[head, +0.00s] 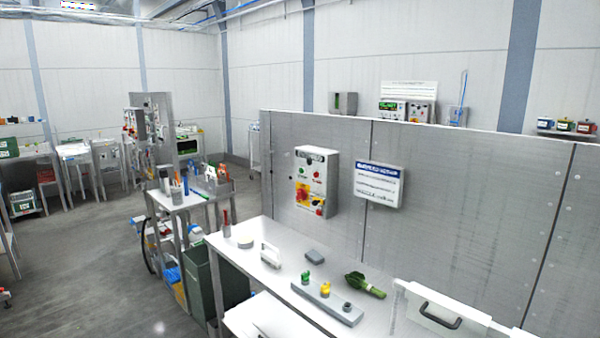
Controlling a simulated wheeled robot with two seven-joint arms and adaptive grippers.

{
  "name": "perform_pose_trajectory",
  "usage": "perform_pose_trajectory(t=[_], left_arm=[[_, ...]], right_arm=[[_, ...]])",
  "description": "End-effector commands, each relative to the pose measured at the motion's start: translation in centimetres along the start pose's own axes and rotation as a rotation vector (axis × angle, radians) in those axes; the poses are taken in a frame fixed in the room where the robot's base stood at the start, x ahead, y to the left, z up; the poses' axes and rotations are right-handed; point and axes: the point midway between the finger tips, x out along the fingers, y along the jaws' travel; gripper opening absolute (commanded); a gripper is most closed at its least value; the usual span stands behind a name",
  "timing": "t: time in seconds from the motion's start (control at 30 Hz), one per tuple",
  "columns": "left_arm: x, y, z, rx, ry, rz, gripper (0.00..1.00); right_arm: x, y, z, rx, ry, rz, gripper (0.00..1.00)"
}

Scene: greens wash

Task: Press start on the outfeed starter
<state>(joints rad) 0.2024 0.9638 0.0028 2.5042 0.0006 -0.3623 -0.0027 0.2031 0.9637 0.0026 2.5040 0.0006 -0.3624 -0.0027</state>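A light grey starter box (326,176) is mounted on the grey panel wall right of the picture's middle. Its front carries a green button (303,169), a red button (318,174), and a yellow patch with a red and yellow rotary switch low down. Its label is too small to read, so I cannot tell whether it is the outfeed starter. Neither of my grippers shows in the head view.
A white sign (379,189) hangs right of the box. Below is a steel table (292,277) with a grey block holding small fittings, a green leafy bunch (364,285) and a lidded bin (425,310). A tool cart (176,197) stands left. Open floor (100,270) lies at left.

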Motion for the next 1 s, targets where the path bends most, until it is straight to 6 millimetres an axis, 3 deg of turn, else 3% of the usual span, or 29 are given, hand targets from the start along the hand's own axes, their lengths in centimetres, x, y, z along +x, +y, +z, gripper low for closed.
perform_pose_trajectory(t=[0.07, 0.2, 1.0], left_arm=[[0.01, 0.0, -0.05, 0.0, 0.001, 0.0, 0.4], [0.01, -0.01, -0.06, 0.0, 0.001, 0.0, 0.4], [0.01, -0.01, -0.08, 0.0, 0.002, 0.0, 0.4]], right_arm=[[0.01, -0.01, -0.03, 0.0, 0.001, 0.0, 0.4], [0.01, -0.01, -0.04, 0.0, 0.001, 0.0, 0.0], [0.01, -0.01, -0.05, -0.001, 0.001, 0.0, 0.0]])
